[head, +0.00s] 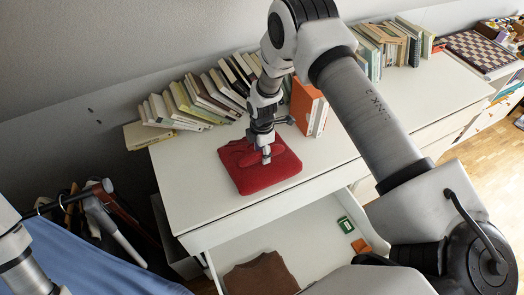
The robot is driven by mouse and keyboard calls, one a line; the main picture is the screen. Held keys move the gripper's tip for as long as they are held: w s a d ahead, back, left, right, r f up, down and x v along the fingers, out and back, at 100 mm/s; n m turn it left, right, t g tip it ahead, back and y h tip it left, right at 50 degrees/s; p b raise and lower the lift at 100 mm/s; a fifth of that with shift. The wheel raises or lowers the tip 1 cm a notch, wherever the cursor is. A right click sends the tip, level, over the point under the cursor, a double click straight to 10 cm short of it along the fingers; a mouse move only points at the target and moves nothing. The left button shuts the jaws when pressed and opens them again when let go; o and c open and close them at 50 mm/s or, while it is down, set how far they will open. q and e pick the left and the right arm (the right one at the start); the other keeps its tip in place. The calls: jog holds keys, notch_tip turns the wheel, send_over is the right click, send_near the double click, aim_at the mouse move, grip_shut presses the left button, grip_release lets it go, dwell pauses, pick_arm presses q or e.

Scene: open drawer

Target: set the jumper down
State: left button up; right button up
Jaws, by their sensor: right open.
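The jumper (270,176) is a red folded square of cloth. It lies flat on the white dresser top, close to its front edge. My right gripper (267,156) points down at the jumper's upper middle and is open. Its fingertips are at or just above the cloth; I cannot tell if they touch it. My left arm shows only at the lower left edge, and its gripper is out of view.
Below the dresser top (187,190) a drawer (307,225) stands open with a brown folded garment (262,275) and small green and orange boxes. Books (190,100) line the wall. A chessboard (480,49) is far right. Hangers and blue cloth are at left.

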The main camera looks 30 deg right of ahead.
notch_tip(320, 180, up, 12)
jog(key=b, duration=0.2)
jog(key=shift+b, duration=0.3)
dwell(0.9)
